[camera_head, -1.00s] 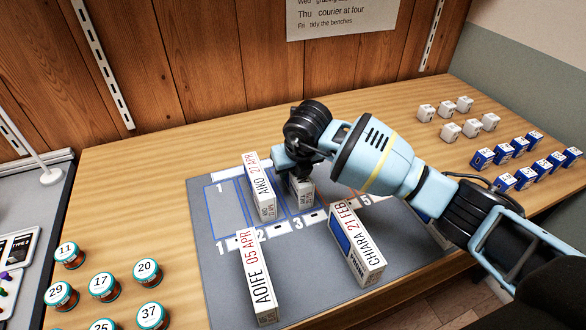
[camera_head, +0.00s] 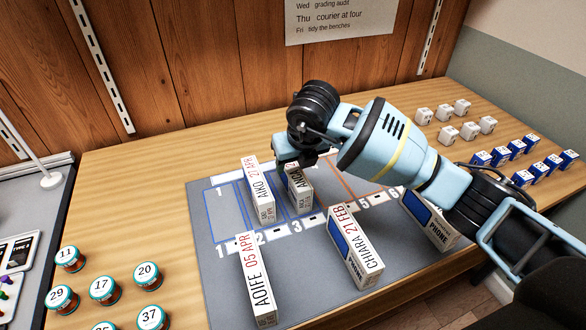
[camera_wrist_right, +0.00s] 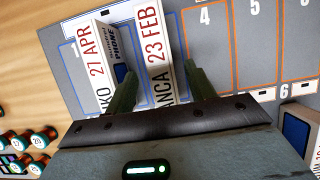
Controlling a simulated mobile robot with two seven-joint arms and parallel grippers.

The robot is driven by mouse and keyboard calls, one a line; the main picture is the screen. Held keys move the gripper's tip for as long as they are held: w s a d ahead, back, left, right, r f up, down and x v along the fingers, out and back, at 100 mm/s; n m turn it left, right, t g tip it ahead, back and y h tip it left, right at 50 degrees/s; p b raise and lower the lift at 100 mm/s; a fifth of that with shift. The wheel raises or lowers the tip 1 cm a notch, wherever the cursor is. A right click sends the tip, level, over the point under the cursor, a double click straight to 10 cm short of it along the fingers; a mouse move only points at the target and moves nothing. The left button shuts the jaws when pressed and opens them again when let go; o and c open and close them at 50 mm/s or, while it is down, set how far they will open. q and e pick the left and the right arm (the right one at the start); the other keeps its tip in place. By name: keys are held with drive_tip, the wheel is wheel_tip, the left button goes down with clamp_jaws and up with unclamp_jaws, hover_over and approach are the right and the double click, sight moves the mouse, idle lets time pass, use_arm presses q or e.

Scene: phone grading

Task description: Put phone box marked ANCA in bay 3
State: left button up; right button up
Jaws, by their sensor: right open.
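The white phone box marked ANCA (camera_head: 302,198) stands upright in the blue-outlined bay 3 of the grey mat (camera_head: 225,300), just right of the AIKO box. Its label reads 23 FEB in the right wrist view (camera_wrist_right: 158,45). My right gripper (camera_head: 293,165) is open at the top of the ANCA box. In the right wrist view its two fingers (camera_wrist_right: 160,86) are on either side of the box, with gaps visible. My left gripper is not in view.
The AIKO box (camera_head: 261,195) stands close by in bay 2. The AOIFE box (camera_head: 257,285), CHIARA box (camera_head: 356,250) and another phone box (camera_head: 430,220) stand along the mat's front. Orange-outlined bays lie to the right. Numbered jars (camera_head: 103,290) stand at the left, small boxes (camera_head: 525,162) at the right.

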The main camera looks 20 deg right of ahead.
drive_tip(key=v, duration=0.5)
drive_tip(key=shift+s+r, duration=0.1)
drive_tip(key=shift+r, duration=0.3)
